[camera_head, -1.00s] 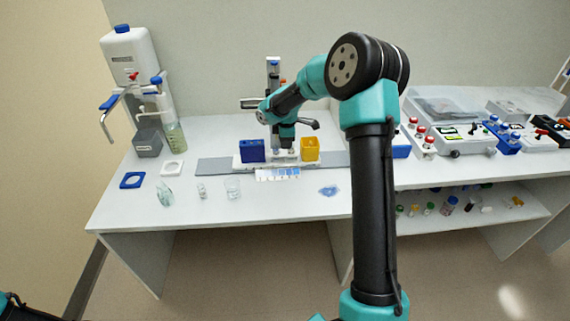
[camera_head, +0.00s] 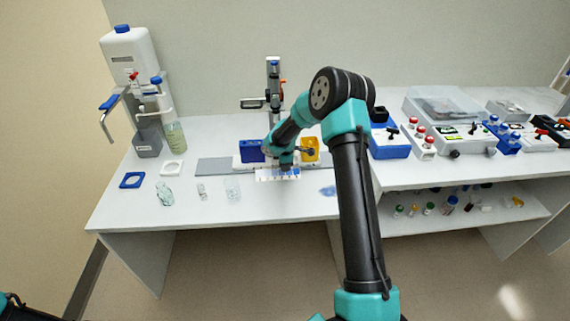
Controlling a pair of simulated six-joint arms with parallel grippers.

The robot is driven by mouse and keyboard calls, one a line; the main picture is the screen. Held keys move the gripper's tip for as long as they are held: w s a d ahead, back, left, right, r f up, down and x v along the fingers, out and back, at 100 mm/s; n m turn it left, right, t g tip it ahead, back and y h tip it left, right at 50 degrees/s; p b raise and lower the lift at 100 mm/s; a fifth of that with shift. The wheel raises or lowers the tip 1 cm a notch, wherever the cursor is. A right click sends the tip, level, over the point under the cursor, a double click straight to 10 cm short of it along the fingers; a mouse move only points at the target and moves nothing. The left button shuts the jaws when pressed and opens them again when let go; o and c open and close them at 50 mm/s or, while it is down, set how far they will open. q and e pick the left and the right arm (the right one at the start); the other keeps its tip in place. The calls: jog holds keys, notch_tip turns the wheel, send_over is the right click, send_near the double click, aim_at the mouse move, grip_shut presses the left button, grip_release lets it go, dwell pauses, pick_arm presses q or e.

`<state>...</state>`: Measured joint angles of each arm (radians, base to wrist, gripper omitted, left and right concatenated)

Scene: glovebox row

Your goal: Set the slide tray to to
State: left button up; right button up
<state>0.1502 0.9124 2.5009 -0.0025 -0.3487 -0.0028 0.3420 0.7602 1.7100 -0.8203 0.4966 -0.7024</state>
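The slide tray (camera_head: 265,177), a small flat white piece with blue patches, lies on the white bench in front of the blue box (camera_head: 250,151) and the yellow box (camera_head: 310,151). My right gripper (camera_head: 285,168) is low over the tray's middle and hides part of it. Its fingers are small and dark here; I cannot tell whether they touch the tray or how far apart they are. Only a dark piece of my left arm shows in the bottom left corner; its gripper is out of view.
A stand (camera_head: 273,95) rises behind the boxes. Small clear glassware (camera_head: 232,189) stands left of the tray, and a blue patch (camera_head: 327,191) lies to its right. A blue device (camera_head: 389,147) is further right.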

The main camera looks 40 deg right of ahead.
jog(key=shift+c, duration=0.2)
grip_shut()
dwell(0.4)
